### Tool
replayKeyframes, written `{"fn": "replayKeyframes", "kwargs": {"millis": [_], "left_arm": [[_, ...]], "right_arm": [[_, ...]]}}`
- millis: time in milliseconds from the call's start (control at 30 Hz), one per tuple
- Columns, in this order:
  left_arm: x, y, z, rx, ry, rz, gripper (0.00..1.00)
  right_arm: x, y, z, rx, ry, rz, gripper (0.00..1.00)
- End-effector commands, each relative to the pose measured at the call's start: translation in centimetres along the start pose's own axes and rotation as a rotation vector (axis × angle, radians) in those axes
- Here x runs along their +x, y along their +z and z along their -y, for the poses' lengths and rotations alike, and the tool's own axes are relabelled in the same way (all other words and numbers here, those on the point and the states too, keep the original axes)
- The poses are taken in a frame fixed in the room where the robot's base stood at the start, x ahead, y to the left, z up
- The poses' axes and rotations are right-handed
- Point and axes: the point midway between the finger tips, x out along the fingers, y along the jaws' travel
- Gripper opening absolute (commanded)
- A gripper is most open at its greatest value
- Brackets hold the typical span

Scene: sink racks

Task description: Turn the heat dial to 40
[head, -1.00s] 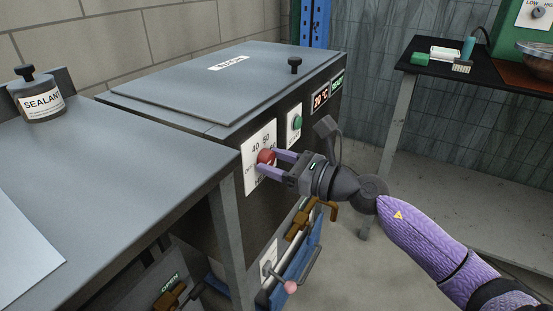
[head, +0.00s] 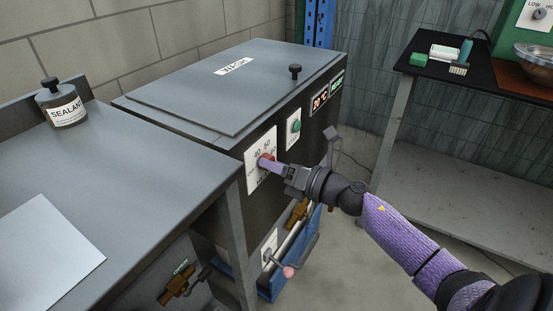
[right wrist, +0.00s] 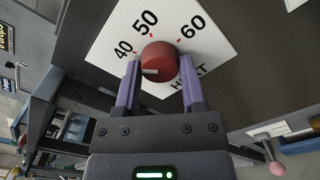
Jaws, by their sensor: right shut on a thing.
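The red heat dial (head: 266,160) sits on a white plate (head: 252,178) on the front of the grey washer-like cabinet. My right gripper (head: 267,163) is shut on the dial. In the right wrist view the dial (right wrist: 160,60) sits between the two purple fingertips (right wrist: 160,78). That view shows 40, 50 and 60 on the plate (right wrist: 180,25), which appears tilted. The dial's white pointer line points left, roughly toward the 40 side; I cannot tell if it lines up exactly. Part of the plate is hidden behind the fingers. My left gripper is not in view.
Below are a brown handle (head: 297,212) and a lever with a pink knob (head: 288,271). A grey bench (head: 120,160) stands close on the left.

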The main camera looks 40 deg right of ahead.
Motion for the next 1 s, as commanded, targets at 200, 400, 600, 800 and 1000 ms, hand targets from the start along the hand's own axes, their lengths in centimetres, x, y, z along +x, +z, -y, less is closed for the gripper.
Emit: {"fn": "replayKeyframes", "kwargs": {"millis": [200,400,600,800,1000], "left_arm": [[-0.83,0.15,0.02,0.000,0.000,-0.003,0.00],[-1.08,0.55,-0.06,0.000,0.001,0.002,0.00],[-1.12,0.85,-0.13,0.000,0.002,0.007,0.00],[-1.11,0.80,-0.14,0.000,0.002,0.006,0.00],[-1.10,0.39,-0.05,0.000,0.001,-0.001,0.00]], "right_arm": [[0.00,0.11,-0.09,0.093,0.000,0.001,0.00],[0.00,0.05,-0.03,0.136,-0.001,0.001,0.00],[0.00,0.00,0.01,0.148,-0.001,0.001,0.00],[0.00,-0.02,0.03,0.148,-0.001,0.000,0.00],[-0.01,-0.01,0.02,0.148,-0.001,0.000,0.75]]}}
